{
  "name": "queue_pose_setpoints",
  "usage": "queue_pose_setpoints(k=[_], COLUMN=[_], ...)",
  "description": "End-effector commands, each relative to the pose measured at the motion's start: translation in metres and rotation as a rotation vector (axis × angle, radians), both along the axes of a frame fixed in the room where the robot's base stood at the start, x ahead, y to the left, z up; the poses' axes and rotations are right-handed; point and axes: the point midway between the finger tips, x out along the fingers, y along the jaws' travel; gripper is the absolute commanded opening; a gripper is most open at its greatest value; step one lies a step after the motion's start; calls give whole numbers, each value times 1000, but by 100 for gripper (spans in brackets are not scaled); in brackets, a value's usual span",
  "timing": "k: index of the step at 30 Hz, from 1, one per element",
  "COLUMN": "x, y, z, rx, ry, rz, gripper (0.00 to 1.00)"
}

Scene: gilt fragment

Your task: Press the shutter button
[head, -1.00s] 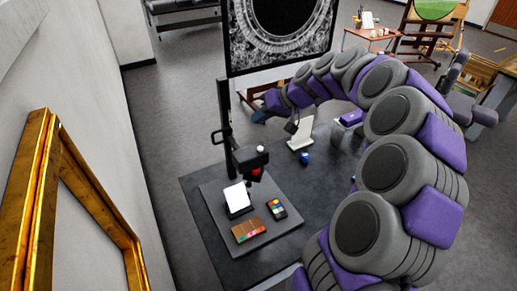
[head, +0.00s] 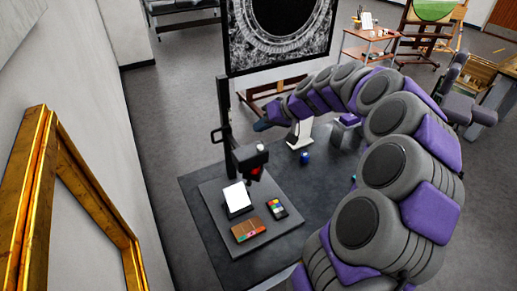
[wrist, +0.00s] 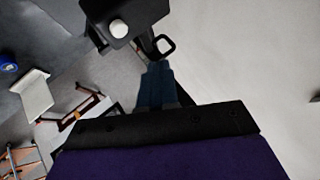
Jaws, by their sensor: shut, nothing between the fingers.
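The shutter button appears to be the round white knob (head: 261,146) on top of the black camera head (head: 248,160), which is mounted on the upright column. In the wrist view the white knob (wrist: 119,28) is at the top left, on the black camera body (wrist: 138,10). My gripper (head: 258,126) is behind the camera head in the head view, apart from the knob. In the wrist view my gripper's blue fingers (wrist: 158,66) are together and empty, below and right of the knob.
The copy stand's baseboard (head: 228,250) carries a white card (head: 237,195), a brown tablet (head: 247,230) and a colour chart (head: 277,207). A black column (head: 225,120) with a crank handle rises behind. A white stand (head: 300,139) and a blue jar (head: 305,158) are to the right.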

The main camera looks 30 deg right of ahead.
Motion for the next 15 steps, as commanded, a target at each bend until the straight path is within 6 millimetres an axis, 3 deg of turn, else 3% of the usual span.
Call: queue_pose_setpoints(k=[6,15], x=[0,0], y=[-1,2], z=[-33,-45], rx=[-2,-3], ry=[0,0], rz=[-2,0], gripper=[0,0])
